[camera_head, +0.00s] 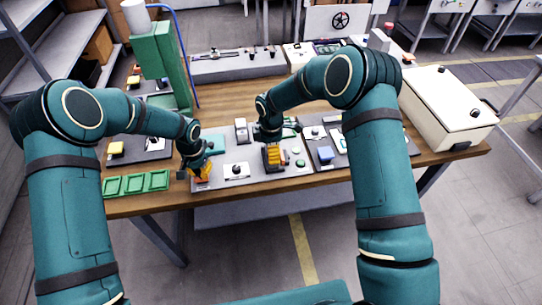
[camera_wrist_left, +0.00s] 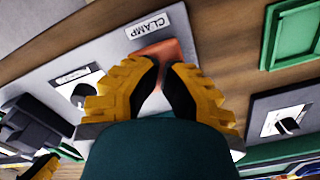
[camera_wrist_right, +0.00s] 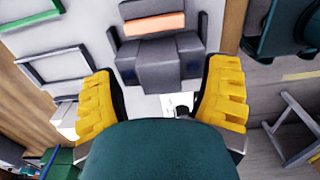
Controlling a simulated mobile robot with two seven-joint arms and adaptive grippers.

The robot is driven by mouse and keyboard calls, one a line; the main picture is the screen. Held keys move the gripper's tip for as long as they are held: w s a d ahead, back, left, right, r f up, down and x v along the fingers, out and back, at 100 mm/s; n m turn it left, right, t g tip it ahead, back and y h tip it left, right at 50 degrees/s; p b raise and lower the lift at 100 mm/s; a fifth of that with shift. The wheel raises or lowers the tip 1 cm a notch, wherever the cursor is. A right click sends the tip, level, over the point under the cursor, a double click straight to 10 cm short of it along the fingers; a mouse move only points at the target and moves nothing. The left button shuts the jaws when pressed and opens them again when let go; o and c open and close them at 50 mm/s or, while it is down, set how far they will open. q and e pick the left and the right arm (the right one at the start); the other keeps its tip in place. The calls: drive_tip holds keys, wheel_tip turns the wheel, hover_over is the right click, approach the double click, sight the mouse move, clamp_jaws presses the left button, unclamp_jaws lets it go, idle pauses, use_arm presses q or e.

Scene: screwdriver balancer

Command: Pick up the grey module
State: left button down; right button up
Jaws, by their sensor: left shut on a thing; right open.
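A dark grey block (camera_wrist_right: 160,62), which looks like the grey module, lies between the open yellow fingers of my right gripper (camera_wrist_right: 165,100) in the right wrist view, with a gap on each side. In the head view my right gripper (camera_head: 272,158) is low over the panel and hides most of what is under it. My left gripper (camera_head: 202,172) is at the panel's left end. In the left wrist view its fingers (camera_wrist_left: 162,80) are closed on an orange-red piece (camera_wrist_left: 165,50) beside the CLAMP label (camera_wrist_left: 148,26).
The grey panel (camera_head: 236,182) lies on a wooden table (camera_head: 280,190). Green trays (camera_head: 136,184) sit at the front left. A green column (camera_head: 170,60) stands at the back left. A large cream box (camera_head: 447,105) fills the right end.

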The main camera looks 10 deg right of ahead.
drive_tip(key=shift+f, duration=0.1)
clamp_jaws()
idle(0.3)
wheel_tip(320, 180, up, 15)
idle(1.0)
